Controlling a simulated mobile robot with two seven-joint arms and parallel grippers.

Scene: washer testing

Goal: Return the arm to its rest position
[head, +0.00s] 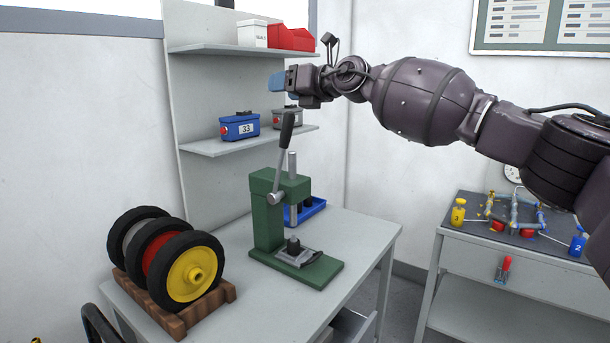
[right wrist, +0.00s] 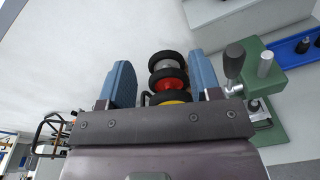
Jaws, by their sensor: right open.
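My right arm comes in from the right in the head view, stretched out at about the height of the shelves. My right gripper (head: 277,83) is at its far end, in front of the shelf unit and above the green press (head: 267,215). In the right wrist view the two blue fingers of my right gripper (right wrist: 163,85) stand wide apart with nothing held between them. The wheels (right wrist: 168,80) show beyond the gap, some distance away. My left gripper is not in view.
Wheels (head: 190,272) stand in a wooden rack on the table (head: 365,236). A blue box (head: 239,127) sits on the lower shelf (head: 200,145), and red bins (head: 290,38) are on the upper one. A side bench (head: 455,240) with bottles and pipes stands below my right arm.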

